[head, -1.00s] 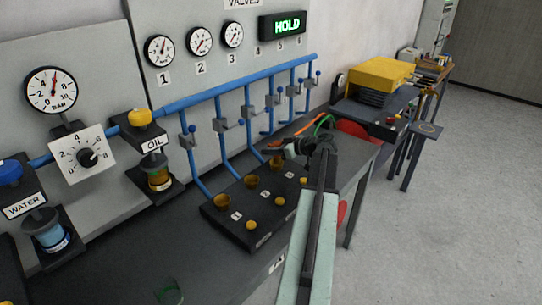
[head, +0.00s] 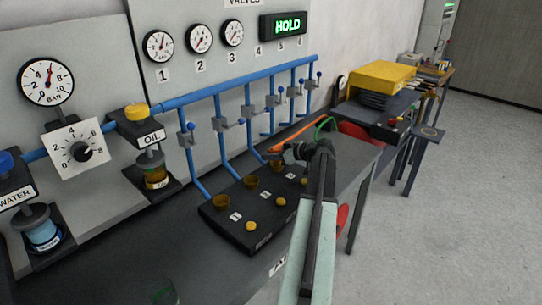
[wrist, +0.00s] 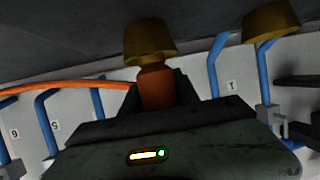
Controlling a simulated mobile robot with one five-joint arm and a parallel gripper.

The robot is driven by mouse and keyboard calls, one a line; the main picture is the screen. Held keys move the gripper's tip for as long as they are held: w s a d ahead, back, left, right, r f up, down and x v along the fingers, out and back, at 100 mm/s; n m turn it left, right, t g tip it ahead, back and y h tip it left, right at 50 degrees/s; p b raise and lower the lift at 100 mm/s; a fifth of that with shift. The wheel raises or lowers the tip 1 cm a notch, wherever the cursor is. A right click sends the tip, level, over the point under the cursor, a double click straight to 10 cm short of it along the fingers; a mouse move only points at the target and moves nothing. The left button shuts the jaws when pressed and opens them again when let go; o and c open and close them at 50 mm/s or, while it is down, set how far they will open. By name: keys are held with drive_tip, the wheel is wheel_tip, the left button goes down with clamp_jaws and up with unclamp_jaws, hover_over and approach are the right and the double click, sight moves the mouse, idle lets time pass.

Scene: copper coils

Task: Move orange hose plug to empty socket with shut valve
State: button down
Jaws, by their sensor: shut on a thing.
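My gripper (head: 283,154) is shut on the orange hose plug (wrist: 157,90) in the wrist view, with brass socket (wrist: 150,45) directly at the plug's end. I cannot tell if plug and socket touch. The orange hose (head: 305,132) runs back to the right from my gripper in the head view. The dark socket block has open brass sockets at the near left (head: 222,201) and middle (head: 251,182). A third socket (head: 277,167) sits just below my gripper. Blue-handled valves (head: 187,135) hang along the pipe; their settings are too small to tell.
Yellow buttons (head: 251,226) line the block's front. A green hose (head: 325,122) and red disc (head: 358,129) lie behind my gripper. A yellow box (head: 378,74) stands farther back.

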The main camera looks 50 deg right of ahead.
drive_tip(key=c, duration=0.9)
unclamp_jaws()
drive_tip(key=shift+f, duration=0.1)
drive_tip(key=shift+r, duration=0.2)
drive_tip(key=p+v, duration=0.5)
drive_tip(key=v, duration=0.7)
drive_tip(key=shift+r, duration=0.1)
